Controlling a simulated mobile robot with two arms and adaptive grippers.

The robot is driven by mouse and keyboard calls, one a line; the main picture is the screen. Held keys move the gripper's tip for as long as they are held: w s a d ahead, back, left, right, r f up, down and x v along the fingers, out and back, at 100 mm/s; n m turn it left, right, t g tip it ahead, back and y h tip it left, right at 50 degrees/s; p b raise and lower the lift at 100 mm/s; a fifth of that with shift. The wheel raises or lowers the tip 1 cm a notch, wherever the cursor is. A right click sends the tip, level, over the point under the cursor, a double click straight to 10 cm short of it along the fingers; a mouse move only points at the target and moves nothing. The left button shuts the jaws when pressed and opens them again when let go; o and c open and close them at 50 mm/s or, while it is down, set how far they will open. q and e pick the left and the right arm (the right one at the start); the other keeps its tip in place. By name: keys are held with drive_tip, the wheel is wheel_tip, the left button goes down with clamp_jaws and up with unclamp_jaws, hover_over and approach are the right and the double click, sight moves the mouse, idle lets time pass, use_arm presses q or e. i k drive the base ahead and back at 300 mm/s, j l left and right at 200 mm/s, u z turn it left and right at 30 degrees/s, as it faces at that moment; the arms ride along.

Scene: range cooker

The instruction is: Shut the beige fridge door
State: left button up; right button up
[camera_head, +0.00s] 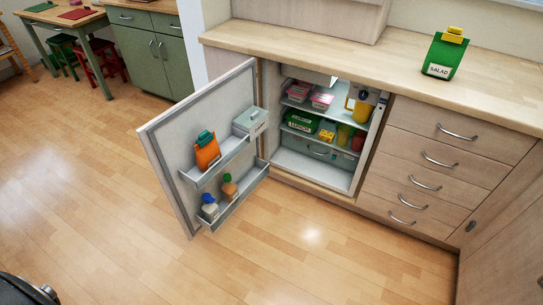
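The fridge door (176,139) stands wide open to the left of the fridge (312,172), hinged at the fridge's left side. Its inner face is turned towards the right and looks pale grey. Its shelves hold an orange packet (207,153), a pale box (251,121) and two small bottles (229,187). Inside the fridge are pink packs, a yellow jug (360,105), green boxes and jars on shelves. A dark rounded piece at the bottom left corner seems to be part of me. Neither gripper is in view.
A wooden counter (330,48) runs above the fridge, with a green salad bag (445,55) on it. Drawers (441,150) with metal handles stand right of the fridge. The wooden floor (300,250) before the fridge is clear. A table and stools are at the back left.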

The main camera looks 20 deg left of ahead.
sight(168, 141)
drive_tip(key=i+j+z, duration=0.1)
drive_tip(key=j+z, duration=1.3)
drive_tip(key=k+l, duration=0.05)
